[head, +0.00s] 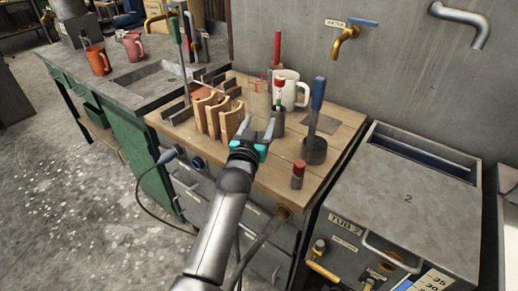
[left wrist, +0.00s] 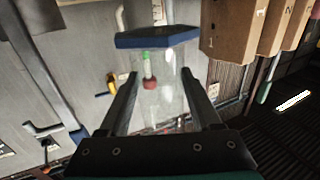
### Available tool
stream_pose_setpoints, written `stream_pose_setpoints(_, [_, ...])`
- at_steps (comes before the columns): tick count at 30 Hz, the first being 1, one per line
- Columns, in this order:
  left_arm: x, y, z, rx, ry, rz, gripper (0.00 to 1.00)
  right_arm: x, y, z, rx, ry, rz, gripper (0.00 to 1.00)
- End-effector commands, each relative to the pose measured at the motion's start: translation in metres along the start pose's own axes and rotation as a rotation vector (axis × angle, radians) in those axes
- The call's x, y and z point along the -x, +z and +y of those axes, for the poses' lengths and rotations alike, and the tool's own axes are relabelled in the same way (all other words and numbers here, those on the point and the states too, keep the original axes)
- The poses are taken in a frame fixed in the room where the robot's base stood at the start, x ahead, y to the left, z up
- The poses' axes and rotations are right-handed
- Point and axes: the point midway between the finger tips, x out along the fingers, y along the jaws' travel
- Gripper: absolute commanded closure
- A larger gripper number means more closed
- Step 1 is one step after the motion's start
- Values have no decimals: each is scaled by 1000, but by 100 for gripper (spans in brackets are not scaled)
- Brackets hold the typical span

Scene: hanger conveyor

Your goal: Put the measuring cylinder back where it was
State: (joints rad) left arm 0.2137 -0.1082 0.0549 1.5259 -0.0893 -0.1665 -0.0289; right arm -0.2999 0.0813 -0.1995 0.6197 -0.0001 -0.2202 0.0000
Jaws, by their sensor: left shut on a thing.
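The measuring cylinder (head: 257,98) is clear with red markings and stands out above the wooden bench top in the head view. In the left wrist view its clear body (left wrist: 172,98) lies between the fingers, with a blue angular base (left wrist: 155,38) at the top of the picture. My left gripper (head: 261,128) is shut on the cylinder. Its fingers also show in the left wrist view (left wrist: 160,78), one on each side of the clear body. In the head view the base is hidden, and I cannot tell whether it touches the bench. My right gripper is not in view.
Brown upright blocks (head: 212,114) stand left of the cylinder. A red-topped item (head: 298,174) is near the front edge. Tub 2 (head: 410,205) is at right.

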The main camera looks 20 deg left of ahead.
Motion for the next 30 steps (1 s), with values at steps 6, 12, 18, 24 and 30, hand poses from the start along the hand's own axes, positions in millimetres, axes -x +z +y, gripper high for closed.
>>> stream_pose_setpoints(6, [0, 23, 0, 0, 0, 5, 100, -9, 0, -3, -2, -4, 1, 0])
stream_pose_setpoints(12, [-1, 53, 0, 0, 0, 3, 100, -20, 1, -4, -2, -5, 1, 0])
stream_pose_setpoints(18, [-1, 65, 0, 0, 0, 5, 100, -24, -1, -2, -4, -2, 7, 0])
stream_pose_setpoints(24, [-1, 64, 0, 0, 0, 5, 100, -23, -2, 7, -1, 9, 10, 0])
stream_pose_setpoints(30, [0, 68, 0, 0, 0, 2, 27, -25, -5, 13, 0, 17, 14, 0])
